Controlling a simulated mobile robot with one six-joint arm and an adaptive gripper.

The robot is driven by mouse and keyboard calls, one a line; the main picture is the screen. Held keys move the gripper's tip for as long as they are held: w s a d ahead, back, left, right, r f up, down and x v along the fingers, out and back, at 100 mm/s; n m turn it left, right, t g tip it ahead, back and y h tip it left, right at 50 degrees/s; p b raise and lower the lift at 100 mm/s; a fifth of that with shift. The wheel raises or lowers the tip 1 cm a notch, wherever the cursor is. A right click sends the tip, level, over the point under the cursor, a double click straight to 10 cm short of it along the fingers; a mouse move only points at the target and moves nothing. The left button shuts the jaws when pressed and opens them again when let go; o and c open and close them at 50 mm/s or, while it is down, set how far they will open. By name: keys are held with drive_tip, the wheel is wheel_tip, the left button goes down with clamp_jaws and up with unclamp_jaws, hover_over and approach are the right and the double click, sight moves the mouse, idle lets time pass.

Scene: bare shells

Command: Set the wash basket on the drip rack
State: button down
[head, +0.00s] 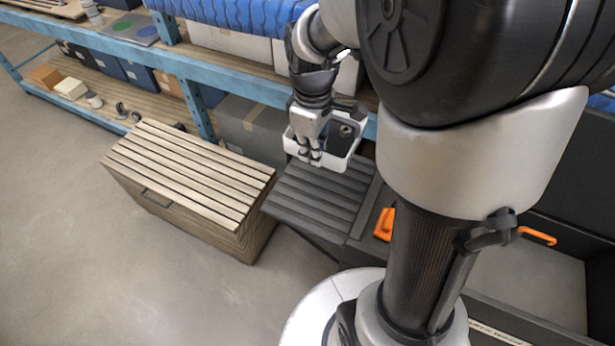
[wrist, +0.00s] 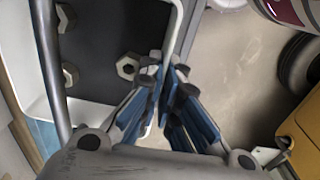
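The wash basket (head: 350,158) is white, with a dark floor and metal nuts inside. It also shows in the wrist view (wrist: 38,108), with a grey bar across it at the left. My gripper (head: 310,158) points down at the basket's near left wall. In the wrist view my blue-padded fingers (wrist: 165,88) close together on the basket's wall. The basket is over the far end of a dark slatted top (head: 318,196); I cannot tell whether it touches it. A pale wooden slatted top (head: 188,172) stands to its left. Looks alone do not settle which is the drip rack.
A blue-framed shelf (head: 225,74) with boxes runs along the back. A grey carton (head: 250,127) sits behind the slatted tops. An orange handle (head: 384,224) lies right of the dark slats. The floor (head: 110,270) at front left is clear.

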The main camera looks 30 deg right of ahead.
drive_tip(key=b, duration=0.4)
hover_over(312, 204)
wheel_tip(312, 204, down, 13)
drive_tip(key=shift+s, duration=0.1)
drive_tip(key=shift+f+b, duration=0.8)
drive_tip(key=shift+f, duration=1.8)
drive_tip(key=shift+r, duration=0.1)
drive_tip(key=c, duration=2.3)
unclamp_jaws()
drive_tip(key=shift+f, duration=0.25)
drive_tip(key=o, duration=0.5)
